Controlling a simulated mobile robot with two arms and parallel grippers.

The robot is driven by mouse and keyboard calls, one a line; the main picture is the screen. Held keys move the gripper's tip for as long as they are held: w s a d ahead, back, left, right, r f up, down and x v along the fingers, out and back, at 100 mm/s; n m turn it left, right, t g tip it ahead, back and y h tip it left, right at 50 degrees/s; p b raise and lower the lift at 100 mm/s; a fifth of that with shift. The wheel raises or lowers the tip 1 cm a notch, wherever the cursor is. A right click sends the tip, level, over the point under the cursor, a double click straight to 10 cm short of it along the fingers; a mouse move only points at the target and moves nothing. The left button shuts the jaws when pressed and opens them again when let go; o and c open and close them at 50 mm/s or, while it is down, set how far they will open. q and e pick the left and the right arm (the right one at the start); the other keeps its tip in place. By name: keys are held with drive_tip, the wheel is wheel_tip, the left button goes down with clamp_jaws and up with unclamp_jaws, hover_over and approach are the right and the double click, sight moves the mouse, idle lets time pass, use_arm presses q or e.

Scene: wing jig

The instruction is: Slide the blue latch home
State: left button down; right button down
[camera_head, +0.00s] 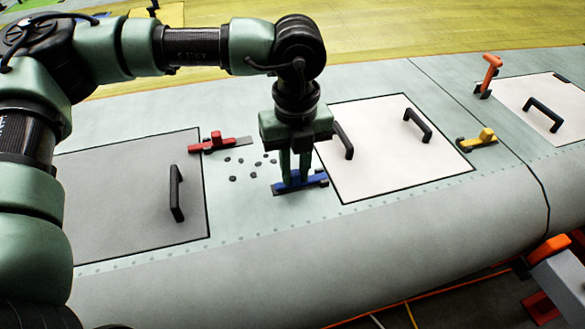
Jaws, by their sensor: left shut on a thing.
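The blue latch (312,181) lies on the pale green wing skin, at the left edge of a white panel (385,165). My left gripper (295,178) points down over the latch and is shut on it. The fingers hide part of the latch, so I cannot tell exactly how far its bar reaches toward the panel. My right gripper is not in view.
A red latch (216,142) sits by the grey panel (135,200), and a yellow latch (480,138) by the white panel's right edge. Black handles (418,125) stand up from the panels. Several small dark fasteners (250,171) lie left of my gripper. An orange clamp (489,72) stands farther right.

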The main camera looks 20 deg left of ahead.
sight(313, 177)
use_arm(q)
drive_tip(key=shift+w+d+f+b, duration=0.1)
drive_tip(key=shift+w+d+b, duration=0.5)
drive_tip(key=shift+w+d, duration=0.45)
drive_tip(key=shift+d, duration=0.4)
drive_tip(key=shift+a+r, duration=0.1)
drive_tip(key=shift+r, duration=0.15)
drive_tip(key=c, duration=1.3)
unclamp_jaws()
drive_tip(key=shift+w+d+f, duration=0.1)
drive_tip(key=shift+d, duration=0.1)
drive_tip(key=shift+a+r, duration=0.1)
drive_tip(key=shift+r, duration=0.25)
wheel_tip(313, 177, up, 7)
drive_tip(key=shift+r+b, duration=0.1)
drive_tip(key=shift+b, duration=0.8)
